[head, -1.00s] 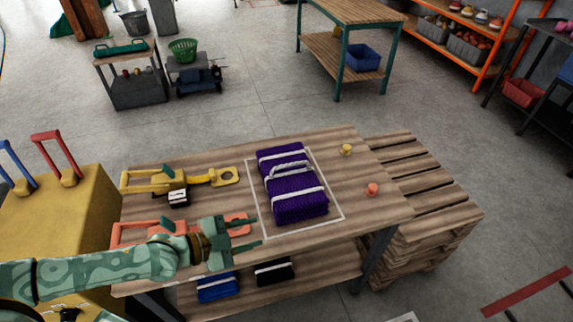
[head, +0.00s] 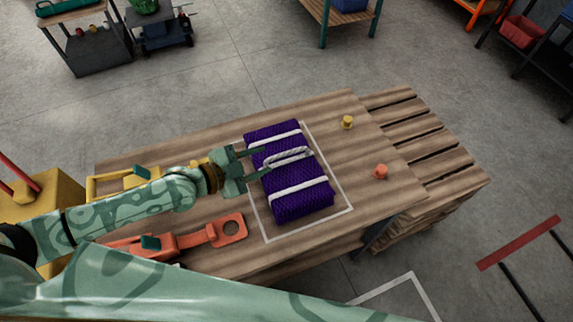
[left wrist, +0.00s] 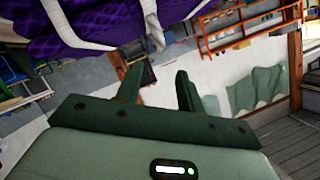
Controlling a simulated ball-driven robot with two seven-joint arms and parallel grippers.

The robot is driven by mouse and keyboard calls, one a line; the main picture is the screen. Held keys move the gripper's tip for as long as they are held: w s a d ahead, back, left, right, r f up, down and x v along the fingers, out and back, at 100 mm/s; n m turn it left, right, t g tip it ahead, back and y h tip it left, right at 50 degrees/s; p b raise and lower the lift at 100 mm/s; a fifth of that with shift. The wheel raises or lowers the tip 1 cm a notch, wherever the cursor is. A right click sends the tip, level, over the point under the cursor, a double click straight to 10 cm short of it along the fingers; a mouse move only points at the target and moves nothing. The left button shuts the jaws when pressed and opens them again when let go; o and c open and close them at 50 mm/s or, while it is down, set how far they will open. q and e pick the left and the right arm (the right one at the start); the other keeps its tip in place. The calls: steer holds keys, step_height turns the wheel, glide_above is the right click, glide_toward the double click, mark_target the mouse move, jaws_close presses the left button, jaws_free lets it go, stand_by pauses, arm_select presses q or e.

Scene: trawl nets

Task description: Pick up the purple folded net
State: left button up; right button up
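The purple folded net (head: 303,199) lies on the wooden table inside a white outlined square. Two white bands cross it, and a white rope handle (head: 289,157) arches over its middle. My left gripper (head: 266,161) is at the net's left edge in the head view, its open fingers pointing at the handle with nothing between them. In the left wrist view the open left gripper (left wrist: 160,82) shows below the net (left wrist: 100,22), and the rope handle (left wrist: 152,20) is beyond the fingertips. Whether a finger touches the net I cannot tell. My right gripper is out of view.
A yellow tool (head: 113,183) and an orange tool (head: 200,237) lie left of the net on the table. A yellow peg (head: 347,122) and an orange peg (head: 380,171) stand to its right. A slatted wooden pallet stack (head: 430,150) adjoins the table's right side.

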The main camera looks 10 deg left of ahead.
mark_target(283, 156)
arm_select(q)
steer(key=x, duration=0.3)
steer(key=shift+w+d+f, duration=0.1)
steer(key=shift+w+f, duration=0.1)
steer(key=shift+w+d+f+b, duration=0.2)
steer(key=shift+w+d+b, duration=0.1)
steer(key=shift+w+d, duration=0.15)
steer(key=x, duration=0.2)
steer(key=b+x, duration=0.1)
steer(key=x, duration=0.1)
steer(key=shift+w+d+f, duration=0.15)
steer(key=shift+d+f, duration=0.15)
steer(key=shift+f, duration=0.15)
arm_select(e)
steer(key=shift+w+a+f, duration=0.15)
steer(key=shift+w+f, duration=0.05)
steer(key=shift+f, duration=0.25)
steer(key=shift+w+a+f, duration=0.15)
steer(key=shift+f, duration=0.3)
arm_select(q)
steer(key=shift+r, duration=0.1)
jaws_close()
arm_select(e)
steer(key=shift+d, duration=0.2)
